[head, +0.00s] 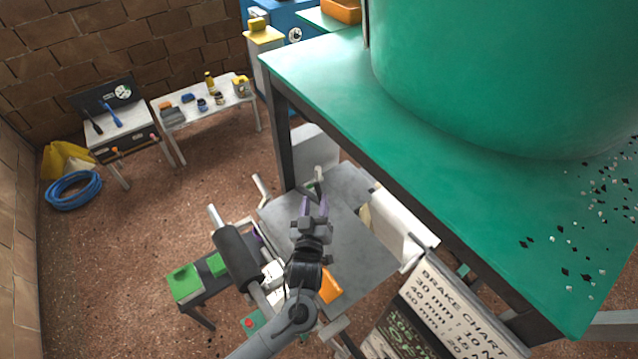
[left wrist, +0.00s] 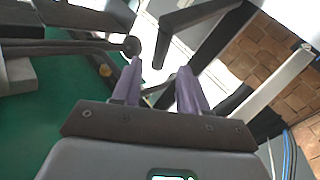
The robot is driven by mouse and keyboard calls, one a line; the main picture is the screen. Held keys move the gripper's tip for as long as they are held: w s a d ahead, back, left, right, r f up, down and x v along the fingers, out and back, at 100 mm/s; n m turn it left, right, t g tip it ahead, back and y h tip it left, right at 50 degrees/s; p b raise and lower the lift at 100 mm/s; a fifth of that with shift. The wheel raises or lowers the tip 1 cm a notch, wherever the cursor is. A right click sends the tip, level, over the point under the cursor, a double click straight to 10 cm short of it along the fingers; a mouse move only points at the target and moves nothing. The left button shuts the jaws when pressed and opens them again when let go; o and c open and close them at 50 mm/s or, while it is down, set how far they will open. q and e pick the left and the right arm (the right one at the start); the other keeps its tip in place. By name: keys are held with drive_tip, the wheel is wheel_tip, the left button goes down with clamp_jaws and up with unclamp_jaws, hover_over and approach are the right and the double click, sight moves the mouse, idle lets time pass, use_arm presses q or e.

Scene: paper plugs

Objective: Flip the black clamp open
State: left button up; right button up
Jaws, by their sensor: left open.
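My left gripper (head: 315,204) is in the head view, over a grey metal table of a machine. Its two purple fingers are apart, with nothing between them. In the left wrist view, the open fingers (left wrist: 161,72) point at dark parts ahead. A black angled bar (left wrist: 190,30) runs across beyond the fingertips. A dark rod with a round knob (left wrist: 131,46) is by the left fingertip; I cannot tell whether they touch. Which of these dark parts is the clamp is unclear. In the head view the fingers largely hide that spot. My right gripper is not in view.
A green workbench (head: 330,70) with a large green drum (head: 500,70) and dark flakes stands close on the right. A brake chart board (head: 455,310) is at the lower right. A grey roller (head: 236,258) lies left of my arm. Open brown floor (head: 150,235) is further left.

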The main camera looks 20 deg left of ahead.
sight(318, 191)
use_arm(q)
drive_tip(key=shift+x, duration=3.6)
drive_tip(key=shift+d, duration=0.15)
drive_tip(key=shift+c, duration=0.2)
clamp_jaws()
